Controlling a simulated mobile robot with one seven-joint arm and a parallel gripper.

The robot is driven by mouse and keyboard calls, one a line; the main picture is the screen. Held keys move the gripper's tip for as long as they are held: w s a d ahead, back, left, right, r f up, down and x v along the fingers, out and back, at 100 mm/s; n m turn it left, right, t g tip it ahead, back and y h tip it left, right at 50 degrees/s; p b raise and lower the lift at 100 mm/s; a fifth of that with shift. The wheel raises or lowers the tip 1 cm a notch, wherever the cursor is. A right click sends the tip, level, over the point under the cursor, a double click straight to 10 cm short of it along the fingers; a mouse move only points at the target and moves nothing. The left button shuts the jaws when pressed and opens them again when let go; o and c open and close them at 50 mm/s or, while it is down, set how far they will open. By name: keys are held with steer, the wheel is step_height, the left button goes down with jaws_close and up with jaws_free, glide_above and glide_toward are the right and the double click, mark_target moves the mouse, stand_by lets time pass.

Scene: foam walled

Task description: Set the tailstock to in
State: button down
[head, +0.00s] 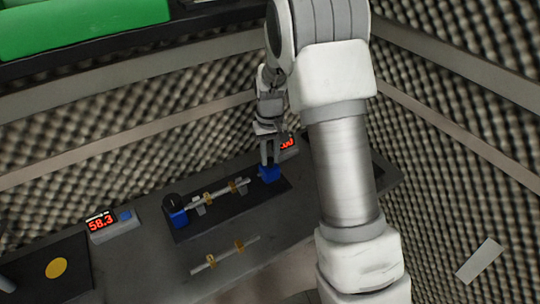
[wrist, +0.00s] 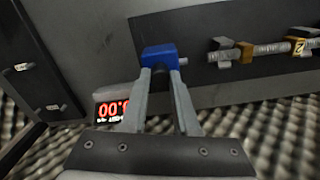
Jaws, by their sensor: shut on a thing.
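The tailstock is a blue block (head: 268,173) at the right end of a dark base plate (head: 230,212); it also shows in the wrist view (wrist: 158,54). My gripper (head: 267,160) comes down from above and is shut on the tailstock; in the wrist view its two fingers (wrist: 160,75) reach the block. A short pin (wrist: 188,66) sticks out of the tailstock toward a shaft (head: 218,192) with gold rings, resting on grey supports. In the wrist view a gap shows between the pin and the shaft's end. A blue headstock with a black knob (head: 177,217) stands at the shaft's other end.
A second shaft with gold rings (head: 225,255) lies on the table in front. A red display reading 58.3 (head: 101,222) stands at left, and another display (wrist: 112,110) stands close by my gripper. A dark panel with a yellow disc (head: 57,268) is far left. Foam walls (head: 480,150) enclose the table.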

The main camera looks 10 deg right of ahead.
mark_target(262, 169)
steer(key=shift+s+a, duration=0.25)
steer(key=shift+a, duration=0.4)
steer(key=shift+s+a, duration=0.2)
steer(key=shift+a, duration=0.45)
steer(key=c, duration=0.7)
jaws_free()
steer(key=shift+o, duration=0.2)
steer(key=shift+r, duration=0.15)
step_height(262, 169, up, 7)
steer(key=shift+r, duration=0.15)
